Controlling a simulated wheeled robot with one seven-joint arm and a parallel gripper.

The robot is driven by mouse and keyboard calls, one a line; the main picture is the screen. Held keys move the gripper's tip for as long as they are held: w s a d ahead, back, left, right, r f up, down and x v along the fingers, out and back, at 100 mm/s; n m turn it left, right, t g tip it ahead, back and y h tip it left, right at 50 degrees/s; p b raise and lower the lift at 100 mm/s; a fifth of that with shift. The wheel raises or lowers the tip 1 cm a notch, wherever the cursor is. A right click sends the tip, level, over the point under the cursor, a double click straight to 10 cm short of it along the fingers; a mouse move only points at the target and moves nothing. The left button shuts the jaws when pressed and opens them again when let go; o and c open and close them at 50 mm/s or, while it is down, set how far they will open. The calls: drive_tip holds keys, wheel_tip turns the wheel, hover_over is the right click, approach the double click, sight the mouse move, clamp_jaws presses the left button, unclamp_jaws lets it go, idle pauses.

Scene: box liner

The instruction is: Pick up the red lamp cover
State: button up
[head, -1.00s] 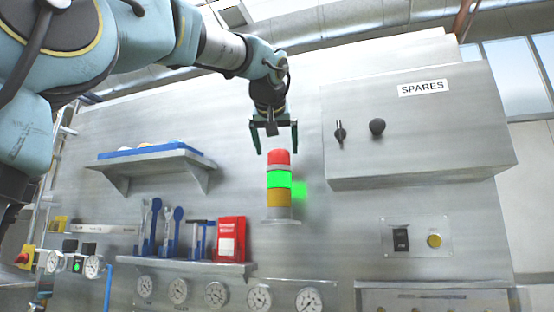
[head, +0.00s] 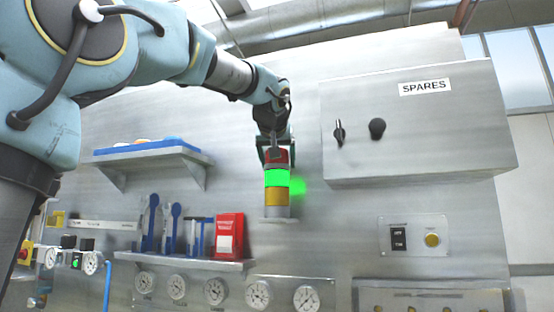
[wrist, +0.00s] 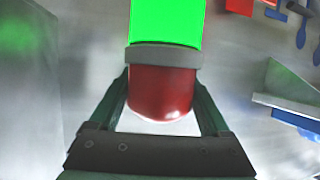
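The red lamp cover (wrist: 162,92) is the rounded cap of a stack light, above a lit green section (head: 277,178) and an amber section (head: 277,197). In the head view, the red cover (head: 277,158) is partly hidden by my gripper. My gripper (head: 276,164) points down over it from above. In the wrist view, the two dark green fingers of my gripper (wrist: 163,88) stand on either side of the red cover, near the grey collar. They look open, with narrow gaps beside the dome; contact at the tips is hard to tell.
A SPARES cabinet (head: 412,125) juts out to the right of the lamp. A shelf with a blue tray (head: 150,156) is at the left. A lower rack (head: 185,259) holds blue tools and a red box (head: 229,236). Gauges sit below.

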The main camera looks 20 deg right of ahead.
drive_tip(key=c, duration=1)
drive_tip(key=shift+o, duration=0.2)
drive_tip(key=shift+r, duration=0.1)
